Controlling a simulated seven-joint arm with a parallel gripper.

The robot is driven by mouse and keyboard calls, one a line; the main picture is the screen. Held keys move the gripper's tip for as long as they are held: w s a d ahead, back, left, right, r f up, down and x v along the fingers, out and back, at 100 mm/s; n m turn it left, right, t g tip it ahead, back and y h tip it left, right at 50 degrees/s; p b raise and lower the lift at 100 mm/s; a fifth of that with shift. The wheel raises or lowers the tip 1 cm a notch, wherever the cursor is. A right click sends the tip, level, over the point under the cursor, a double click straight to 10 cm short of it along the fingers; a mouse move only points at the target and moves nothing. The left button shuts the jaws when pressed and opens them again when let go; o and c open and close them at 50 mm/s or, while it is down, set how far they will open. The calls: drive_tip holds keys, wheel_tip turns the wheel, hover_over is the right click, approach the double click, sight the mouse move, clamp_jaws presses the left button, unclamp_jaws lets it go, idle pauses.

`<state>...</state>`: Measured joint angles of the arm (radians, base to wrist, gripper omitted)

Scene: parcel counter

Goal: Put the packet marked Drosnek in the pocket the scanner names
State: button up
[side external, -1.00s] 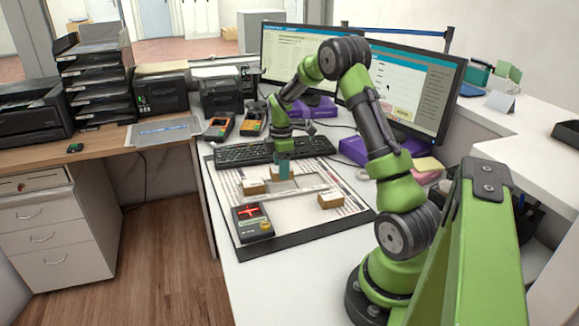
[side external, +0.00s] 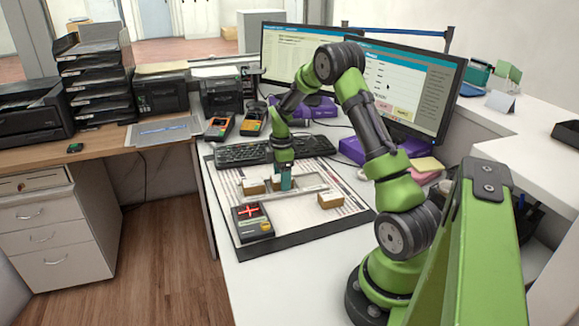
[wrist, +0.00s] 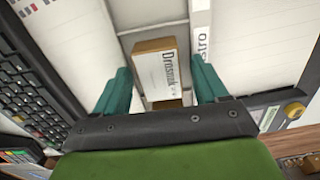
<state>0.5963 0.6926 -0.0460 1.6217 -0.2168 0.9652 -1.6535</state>
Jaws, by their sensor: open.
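The packet marked Drosnek (wrist: 157,72) is a small brown box with a white label, in the middle of the wrist view. My gripper (wrist: 160,80) is open, with one teal finger on each side of it. I cannot tell whether the fingers touch it. In the side view my gripper (side external: 285,184) points down low over the white pocketed tray (side external: 300,213), largely hiding that packet. The scanner (side external: 252,220) is a dark box with a lit red mark on its screen, at the front left of the mat. I cannot read a pocket name from that mark.
Other brown packets stand left (side external: 254,187) and right (side external: 331,200) of my gripper. A white label ending in "oiro" (wrist: 203,38) shows right of the Drosnek packet. A keyboard (side external: 243,152) and two monitors (side external: 415,90) stand behind.

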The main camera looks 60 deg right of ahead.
wheel_tip(320, 180, up, 12)
drive_tip(key=a+r+m+t, duration=0.2)
drive_tip(key=a+r+m, duration=0.1)
drive_tip(key=a+r, duration=0.55)
drive_tip(key=s+a+r+m+t+y, duration=0.1)
drive_tip(key=s+a+m+t, duration=0.1)
drive_tip(key=s+a+m, duration=0.2)
drive_tip(key=s+a+r+m+t+y, duration=0.1)
drive_tip(key=s+a+m+t, duration=0.2)
drive_tip(key=s+a, duration=0.7)
drive_tip(key=a+m, duration=0.2)
drive_tip(key=a, duration=0.6)
drive_tip(key=shift+a, duration=0.15)
drive_tip(key=shift+r, duration=0.1)
